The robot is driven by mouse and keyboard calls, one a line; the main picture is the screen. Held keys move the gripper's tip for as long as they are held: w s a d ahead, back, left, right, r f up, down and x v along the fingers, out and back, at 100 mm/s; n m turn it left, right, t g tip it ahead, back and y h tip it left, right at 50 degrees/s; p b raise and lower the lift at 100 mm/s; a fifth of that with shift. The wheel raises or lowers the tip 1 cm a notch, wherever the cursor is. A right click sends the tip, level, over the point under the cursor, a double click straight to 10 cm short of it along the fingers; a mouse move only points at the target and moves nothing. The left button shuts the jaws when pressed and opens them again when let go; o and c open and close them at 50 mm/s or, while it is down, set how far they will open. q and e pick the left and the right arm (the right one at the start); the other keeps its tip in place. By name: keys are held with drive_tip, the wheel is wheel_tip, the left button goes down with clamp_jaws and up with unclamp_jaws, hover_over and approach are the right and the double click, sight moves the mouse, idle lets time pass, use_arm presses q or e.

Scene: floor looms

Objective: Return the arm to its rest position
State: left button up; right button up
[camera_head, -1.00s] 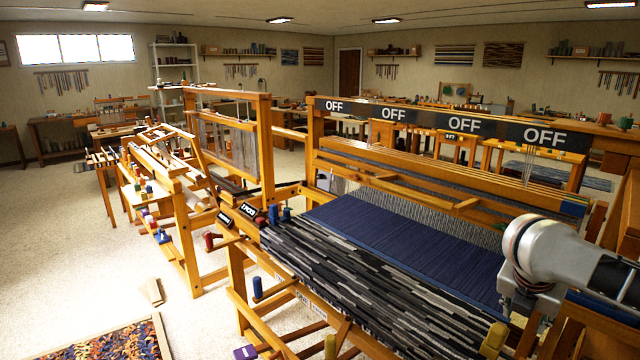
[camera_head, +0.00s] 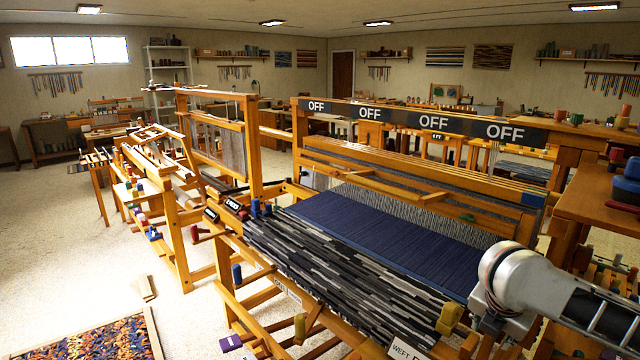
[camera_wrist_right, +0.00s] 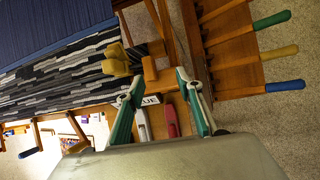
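My right arm (camera_head: 530,275) comes into the head view from the lower right, over the front right corner of the big loom (camera_head: 300,125). Its right gripper (camera_wrist_right: 158,85) shows in the right wrist view as two green-and-grey fingers spread apart, with nothing between them. Below the fingers are the loom's wooden frame, a yellow knob (camera_wrist_right: 116,62) and a red-handled item (camera_wrist_right: 171,120); the gripper seems apart from them. In the head view the fingers are mostly hidden or cut off. My left gripper is not in view.
The loom carries dark blue cloth (camera_head: 385,235) and grey-black striped cloth (camera_head: 330,285). A wooden table (camera_head: 595,205) with spools stands at right. Wooden pegs with coloured handles (camera_wrist_right: 278,52) stick out beside the gripper. Pale floor (camera_head: 70,230) is clear at left.

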drive_tip(key=s+a+f+m+t+y, duration=0.1)
drive_tip(key=s+a+f+m+y, duration=0.2)
drive_tip(key=a+f, duration=0.4)
drive_tip(key=s+a+f+m+t+y, duration=0.1)
drive_tip(key=s+a+f+m+t, duration=0.15)
drive_tip(key=a+f+m, duration=0.4)
drive_tip(key=s+d+f+m+h, duration=0.3)
drive_tip(key=s+d+m+h, duration=0.2)
drive_tip(key=s+d+m, duration=0.65)
drive_tip(key=s+a+f+t+y, duration=0.2)
drive_tip(key=a+f+y, duration=0.4)
drive_tip(key=a+f, duration=0.8)
wheel_tip(320, 180, down, 2)
drive_tip(key=shift+s+f+y, duration=0.1)
drive_tip(key=shift+s+y, duration=0.05)
drive_tip(key=shift+y, duration=0.25)
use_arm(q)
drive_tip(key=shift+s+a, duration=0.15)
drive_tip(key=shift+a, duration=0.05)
